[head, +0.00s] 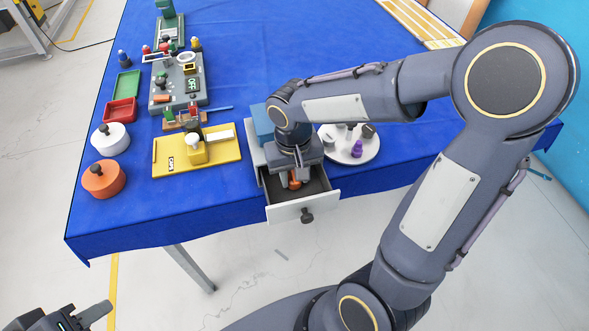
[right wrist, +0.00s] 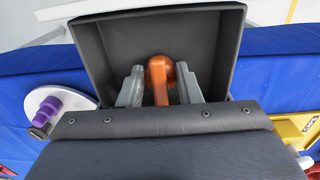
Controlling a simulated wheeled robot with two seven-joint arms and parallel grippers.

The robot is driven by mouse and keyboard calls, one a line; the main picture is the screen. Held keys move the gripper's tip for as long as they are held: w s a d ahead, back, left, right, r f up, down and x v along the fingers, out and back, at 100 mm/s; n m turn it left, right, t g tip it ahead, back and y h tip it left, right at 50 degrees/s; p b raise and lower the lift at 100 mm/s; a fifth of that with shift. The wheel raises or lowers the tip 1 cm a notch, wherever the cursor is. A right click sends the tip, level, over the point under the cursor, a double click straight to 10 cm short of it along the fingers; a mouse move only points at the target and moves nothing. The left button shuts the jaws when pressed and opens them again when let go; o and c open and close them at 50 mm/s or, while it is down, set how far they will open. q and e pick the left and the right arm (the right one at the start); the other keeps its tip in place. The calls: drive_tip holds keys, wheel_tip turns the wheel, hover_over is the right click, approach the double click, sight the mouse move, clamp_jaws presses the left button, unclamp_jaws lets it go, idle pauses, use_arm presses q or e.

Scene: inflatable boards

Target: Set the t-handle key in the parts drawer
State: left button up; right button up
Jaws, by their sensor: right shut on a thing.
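The orange t-handle key (right wrist: 160,76) is between the fingers of my right gripper (right wrist: 160,88) in the right wrist view. The gripper is shut on it. In the head view the right gripper (head: 293,180) points down inside the open parts drawer (head: 318,206), with a bit of the orange key (head: 294,182) showing between its fingers. The drawer's dark inside (right wrist: 210,30) surrounds the key; I cannot tell whether the key touches its floor. My left gripper (head: 92,314) is partly in view at the bottom left, away from the table; its opening cannot be made out.
A round white tray (head: 368,155) with a purple piece stands right of the drawer. A yellow board (head: 170,166) lies left of it. Orange (head: 104,180) and white (head: 110,140) round containers, red and green trays and a grey board stand further left. The blue table's far middle is clear.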

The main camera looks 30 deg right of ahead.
drive_tip(key=shift+w+f, duration=0.1)
drive_tip(key=shift+f, duration=0.2)
drive_tip(key=shift+f, duration=0.25)
drive_tip(key=o, duration=1)
drive_tip(key=shift+r, duration=0.1)
drive_tip(key=shift+c, duration=0.2)
